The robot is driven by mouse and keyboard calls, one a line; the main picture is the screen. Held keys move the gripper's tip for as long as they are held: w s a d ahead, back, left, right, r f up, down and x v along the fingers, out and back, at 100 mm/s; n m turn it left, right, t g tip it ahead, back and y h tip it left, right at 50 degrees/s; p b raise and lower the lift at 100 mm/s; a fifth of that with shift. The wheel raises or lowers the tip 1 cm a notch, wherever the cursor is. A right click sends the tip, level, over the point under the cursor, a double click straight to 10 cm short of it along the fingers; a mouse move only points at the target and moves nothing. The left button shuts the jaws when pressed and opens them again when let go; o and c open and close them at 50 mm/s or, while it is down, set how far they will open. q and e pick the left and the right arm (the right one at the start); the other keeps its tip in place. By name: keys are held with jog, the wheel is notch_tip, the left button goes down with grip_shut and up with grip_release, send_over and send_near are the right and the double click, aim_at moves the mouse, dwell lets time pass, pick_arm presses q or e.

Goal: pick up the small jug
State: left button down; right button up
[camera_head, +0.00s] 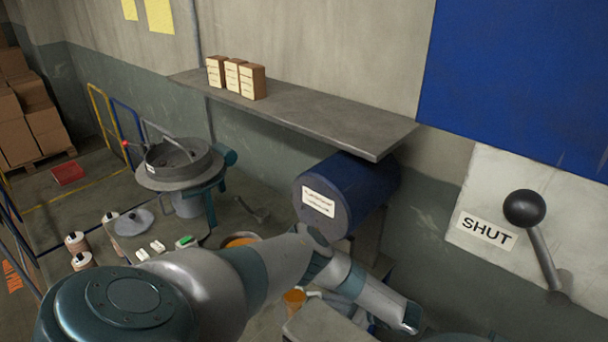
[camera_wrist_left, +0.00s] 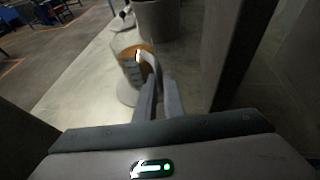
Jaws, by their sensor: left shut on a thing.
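The small jug (camera_wrist_left: 130,70) is clear, with dark markings on its side and orange-brown contents. It appears in the left wrist view, just beyond my left gripper (camera_wrist_left: 158,96), whose fingers are shut on its pale handle. In the head view the jug (camera_head: 294,298) shows as a small orange-filled vessel below my left forearm. My arm hides most of the gripper there. I cannot tell whether the jug is clear of the surface. My right gripper is not in view.
A grey pail (camera_wrist_left: 158,18) stands just behind the jug in the wrist view. A blue drum (camera_head: 345,192) lies under a wall shelf (camera_head: 320,112) bearing boxes (camera_head: 232,77). A lever (camera_head: 545,255) marked SHUT is at right.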

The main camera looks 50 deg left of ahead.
pick_arm(q)
jog(key=shift+r, duration=0.2)
jog(key=shift+w+r, duration=0.1)
jog(key=shift+r, duration=0.3)
jog(key=shift+r+b, duration=0.3)
jog(key=shift+r, duration=0.4)
notch_tip(320, 180, up, 8)
jog(key=shift+f, duration=0.25)
dwell(0.3)
